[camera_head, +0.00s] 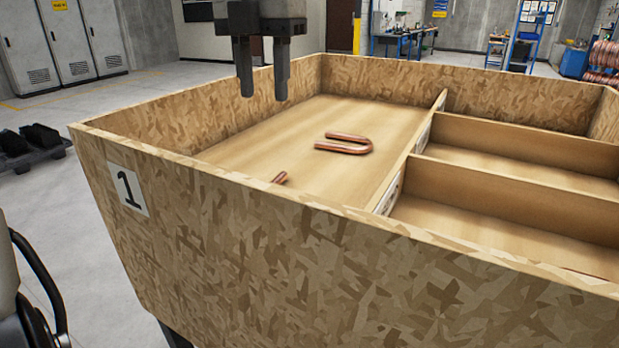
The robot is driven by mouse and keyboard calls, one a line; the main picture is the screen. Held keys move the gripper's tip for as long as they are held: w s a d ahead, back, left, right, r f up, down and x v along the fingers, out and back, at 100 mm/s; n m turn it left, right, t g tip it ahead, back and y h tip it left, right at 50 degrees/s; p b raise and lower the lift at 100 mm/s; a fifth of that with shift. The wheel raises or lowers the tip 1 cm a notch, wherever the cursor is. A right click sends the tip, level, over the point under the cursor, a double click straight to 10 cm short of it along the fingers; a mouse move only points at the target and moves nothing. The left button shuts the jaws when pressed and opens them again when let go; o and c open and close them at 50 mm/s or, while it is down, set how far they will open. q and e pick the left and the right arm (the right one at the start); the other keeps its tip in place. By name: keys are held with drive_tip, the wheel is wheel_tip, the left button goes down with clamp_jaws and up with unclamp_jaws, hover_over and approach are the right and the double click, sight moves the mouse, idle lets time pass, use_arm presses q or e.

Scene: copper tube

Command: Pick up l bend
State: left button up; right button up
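A copper U-shaped tube (345,149) lies flat on the floor of the large left compartment of the wooden crate (330,262). A short copper piece (279,178) shows just above the crate's near wall. The wall hides most of it, so I cannot tell if it is the l bend. My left gripper (264,97) points down from the top, above the left part of the crate. Its two fingers are apart with nothing between them. It appears clear of both copper pieces. My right gripper is not in view.
Dividers (512,197) split the crate's right side into smaller compartments. A sliver of copper (583,273) shows at the near right wall. Grey cabinets (82,40) and workbenches (404,38) stand far behind.

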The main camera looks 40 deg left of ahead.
use_arm(q)
drive_tip(key=f, duration=0.6)
drive_tip(key=s+f, duration=0.1)
drive_tip(key=f, duration=0.2)
drive_tip(key=shift+f, duration=0.15)
drive_tip(key=shift+a+f+p, duration=0.1)
drive_tip(key=shift+f+p, duration=0.75)
drive_tip(key=shift+f, duration=2.25)
clamp_jaws()
